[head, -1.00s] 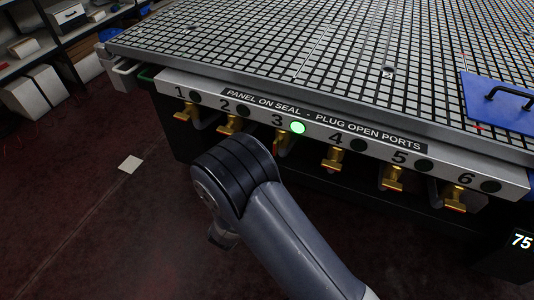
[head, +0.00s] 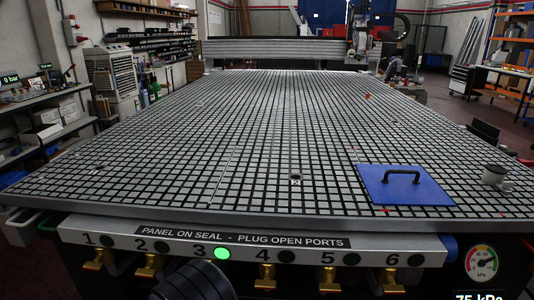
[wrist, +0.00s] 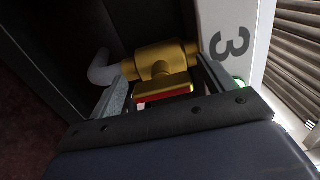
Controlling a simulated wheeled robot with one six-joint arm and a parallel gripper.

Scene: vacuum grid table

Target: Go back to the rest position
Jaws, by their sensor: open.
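My gripper (wrist: 162,72) shows in the wrist view, its two fingers apart on either side of the gold valve (wrist: 158,58) at port 3. The valve's handle (wrist: 164,92), gold with a red strip, lies between the fingers. I cannot tell whether either finger touches it. In the head view only a dark, rounded part of my arm (head: 195,282) shows at the bottom edge, below the 3; my gripper and valve 3 are hidden there. The lamp at port 3 (head: 222,253) glows green, and the other port lamps are dark.
The grid table (head: 250,130) fills the head view, with a blue panel (head: 425,192) and a grey cup (head: 494,175) at right. Other gold valves (head: 268,277) hang under the front rail (head: 110,240). A gauge (head: 482,262) sits at lower right.

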